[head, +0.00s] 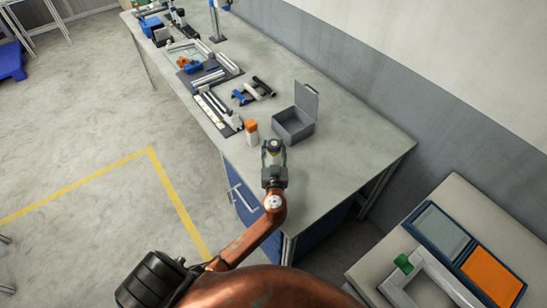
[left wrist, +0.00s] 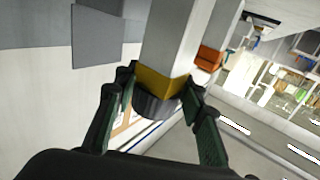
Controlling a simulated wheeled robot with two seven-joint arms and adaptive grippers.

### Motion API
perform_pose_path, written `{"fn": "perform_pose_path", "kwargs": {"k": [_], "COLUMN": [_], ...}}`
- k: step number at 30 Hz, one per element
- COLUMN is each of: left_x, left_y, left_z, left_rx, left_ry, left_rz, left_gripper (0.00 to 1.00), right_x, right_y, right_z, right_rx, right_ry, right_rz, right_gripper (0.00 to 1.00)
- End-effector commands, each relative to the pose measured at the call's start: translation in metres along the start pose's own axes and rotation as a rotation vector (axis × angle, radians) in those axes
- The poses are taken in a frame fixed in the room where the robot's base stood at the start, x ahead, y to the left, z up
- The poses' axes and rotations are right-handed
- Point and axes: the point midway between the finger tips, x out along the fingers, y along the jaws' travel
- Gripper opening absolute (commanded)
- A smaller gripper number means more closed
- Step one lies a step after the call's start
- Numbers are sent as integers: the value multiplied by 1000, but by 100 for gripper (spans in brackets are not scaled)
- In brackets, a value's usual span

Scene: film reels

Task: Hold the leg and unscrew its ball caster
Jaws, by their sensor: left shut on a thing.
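My left gripper (head: 272,152) is over the near end of the grey workbench and shut on the leg. In the left wrist view, the leg (left wrist: 170,40) is a pale square post with a yellow band (left wrist: 160,84). It stands between the green-padded fingers of my gripper (left wrist: 160,88). A dark round piece (left wrist: 156,104), apparently the ball caster, sits at the banded end. In the head view the gripper mostly hides the leg. My right gripper is not in view.
A white block with an orange top (head: 251,131) stands just left of the gripper. An open grey box (head: 293,124) is behind it to the right. Trays of parts (head: 218,110) lie farther along the bench. The bench's right near part (head: 345,160) is clear.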

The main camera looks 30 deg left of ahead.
Motion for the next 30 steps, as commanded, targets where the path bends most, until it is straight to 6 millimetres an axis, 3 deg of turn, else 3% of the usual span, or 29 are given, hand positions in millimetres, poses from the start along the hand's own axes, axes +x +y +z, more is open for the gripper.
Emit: {"fn": "perform_pose_path", "kwargs": {"k": [12, 25, 30], "left_x": [0, 0, 0], "left_y": [0, 0, 0], "left_z": [0, -2, -12], "left_rx": [0, -1, -3], "left_ry": [0, 2, 4], "left_rz": [0, 0, 0], "left_gripper": [0, 0, 0], "right_x": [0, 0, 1], "right_y": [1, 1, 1], "right_z": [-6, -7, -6], "right_rx": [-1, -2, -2], "right_ry": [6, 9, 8], "right_rz": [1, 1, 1], "right_gripper": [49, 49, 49]}}
